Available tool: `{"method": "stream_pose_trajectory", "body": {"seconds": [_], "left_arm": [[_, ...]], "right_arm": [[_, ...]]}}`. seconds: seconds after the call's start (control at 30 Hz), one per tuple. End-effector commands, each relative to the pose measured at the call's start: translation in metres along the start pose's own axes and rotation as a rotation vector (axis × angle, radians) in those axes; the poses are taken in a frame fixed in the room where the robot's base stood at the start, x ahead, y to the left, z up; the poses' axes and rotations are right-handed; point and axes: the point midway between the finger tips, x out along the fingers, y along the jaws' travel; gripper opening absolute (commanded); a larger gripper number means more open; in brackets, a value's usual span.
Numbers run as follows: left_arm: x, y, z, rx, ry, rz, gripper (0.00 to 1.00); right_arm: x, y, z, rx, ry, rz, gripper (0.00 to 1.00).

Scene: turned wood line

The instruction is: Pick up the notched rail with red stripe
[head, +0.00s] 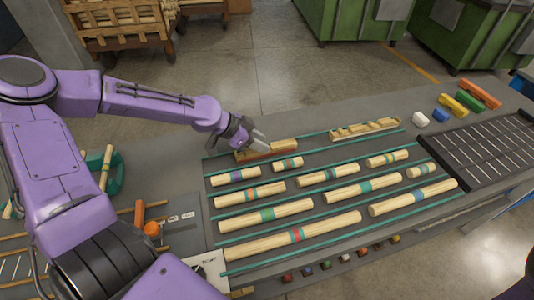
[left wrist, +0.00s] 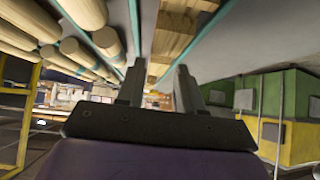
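Two notched wooden rails lie in the back row of the rack. The nearer rail (head: 283,146) is at the left, partly hidden by my left gripper (head: 254,137), and a reddish-brown tint shows low on its front side. The other notched rail (head: 366,129) lies further right, with no red stripe clear on it. In the left wrist view, my left gripper (left wrist: 158,86) is open, its two dark fingers apart. A notched wooden rail (left wrist: 178,32) runs ahead of the gap between them. I cannot tell any contact. My right gripper is not in view.
Several round striped rods (head: 295,235) lie in rows between green strips in front of the rails. A black slatted tray (head: 485,150) stands at the right, with coloured blocks (head: 470,98) behind it. An orange-handled tool (head: 152,228) lies at the left.

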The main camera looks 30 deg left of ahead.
Motion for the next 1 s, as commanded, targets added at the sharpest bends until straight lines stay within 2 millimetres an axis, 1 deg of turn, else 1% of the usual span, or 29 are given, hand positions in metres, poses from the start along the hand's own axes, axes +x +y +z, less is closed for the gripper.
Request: {"method": "stream_pose_trajectory", "body": {"seconds": [0.03,0.13,0.23,0.33,0.53,0.57,0.6,0.63,0.67,1.0], "left_arm": [[0.008,0.0,0.002,-0.003,-0.004,0.002,0.36],[0.022,-0.001,0.003,-0.003,-0.004,0.001,0.36],[0.033,-0.001,0.002,-0.002,-0.003,0.0,0.36],[0.037,-0.001,0.001,-0.001,-0.001,-0.001,0.36],[0.037,-0.001,0.0,-0.001,0.0,-0.001,0.36],[0.037,-0.001,0.0,-0.001,0.0,-0.001,0.3],[0.037,-0.001,0.0,-0.001,0.0,-0.001,0.17],[0.037,-0.001,0.0,-0.001,0.0,-0.001,0.07],[0.037,-0.001,0.0,-0.001,0.0,-0.001,0.0],[0.035,-0.001,-0.003,0.0,0.0,0.0,0.0]], "right_arm": [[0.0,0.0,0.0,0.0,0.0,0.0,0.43],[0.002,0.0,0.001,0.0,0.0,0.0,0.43],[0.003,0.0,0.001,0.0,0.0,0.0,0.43],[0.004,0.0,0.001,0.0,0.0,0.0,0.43],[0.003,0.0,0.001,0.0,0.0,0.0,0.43],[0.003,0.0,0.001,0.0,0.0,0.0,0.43],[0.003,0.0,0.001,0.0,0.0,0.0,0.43],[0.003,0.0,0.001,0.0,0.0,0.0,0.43],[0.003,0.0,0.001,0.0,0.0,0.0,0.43],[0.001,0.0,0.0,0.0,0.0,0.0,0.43]]}}
